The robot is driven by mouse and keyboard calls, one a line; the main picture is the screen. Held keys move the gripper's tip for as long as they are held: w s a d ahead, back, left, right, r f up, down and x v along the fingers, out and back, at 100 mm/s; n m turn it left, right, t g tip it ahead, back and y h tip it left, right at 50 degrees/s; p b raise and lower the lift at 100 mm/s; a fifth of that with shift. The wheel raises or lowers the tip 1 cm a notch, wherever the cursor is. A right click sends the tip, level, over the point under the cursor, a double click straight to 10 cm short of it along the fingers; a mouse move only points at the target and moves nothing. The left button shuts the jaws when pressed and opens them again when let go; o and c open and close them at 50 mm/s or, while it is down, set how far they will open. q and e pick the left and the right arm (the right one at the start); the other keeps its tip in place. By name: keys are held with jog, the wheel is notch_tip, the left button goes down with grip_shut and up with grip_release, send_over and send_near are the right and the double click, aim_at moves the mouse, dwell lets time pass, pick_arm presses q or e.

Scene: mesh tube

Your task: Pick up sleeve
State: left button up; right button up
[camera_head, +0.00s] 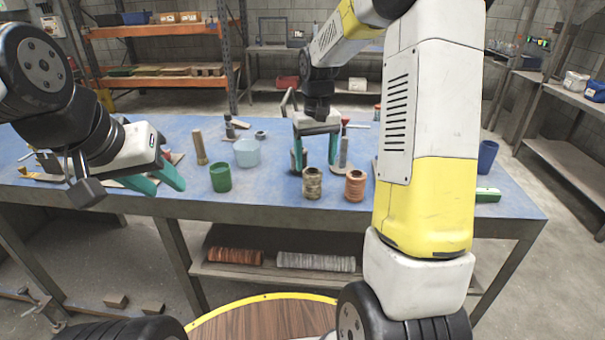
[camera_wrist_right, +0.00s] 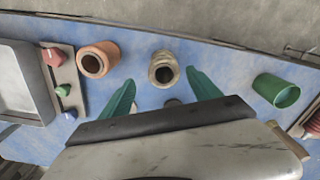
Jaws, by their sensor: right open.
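Two short hollow tubes that could be the sleeve stand upright near the table's front edge in the head view: a beige one (camera_head: 312,184) and a copper-brown one (camera_head: 355,187). The wrist view also shows the beige tube (camera_wrist_right: 163,69) and the copper tube (camera_wrist_right: 97,60), with their open tops. My right gripper (camera_head: 315,157) is open and empty, its teal fingers pointing down behind the beige tube. In the wrist view the beige tube lies just beyond and between the fingertips. My left gripper (camera_head: 158,180) is open and empty over the table's left front.
A green cup (camera_head: 220,178), a pale blue cup (camera_head: 247,153) and a wooden peg (camera_head: 200,148) stand left of the right gripper. A blue cup (camera_head: 487,155) and a green item (camera_head: 488,195) are at the right. Rolls (camera_head: 316,262) lie on the shelf below.

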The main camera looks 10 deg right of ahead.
aim_at(312, 182)
jog(key=f, duration=0.8)
jog(key=shift+w+a+f, duration=0.15)
jog(key=shift+a+f, duration=0.05)
jog(key=shift+a, duration=0.15)
jog(key=c, duration=1.5)
jog(key=shift+r, duration=0.1)
jog(key=shift+c, duration=0.2)
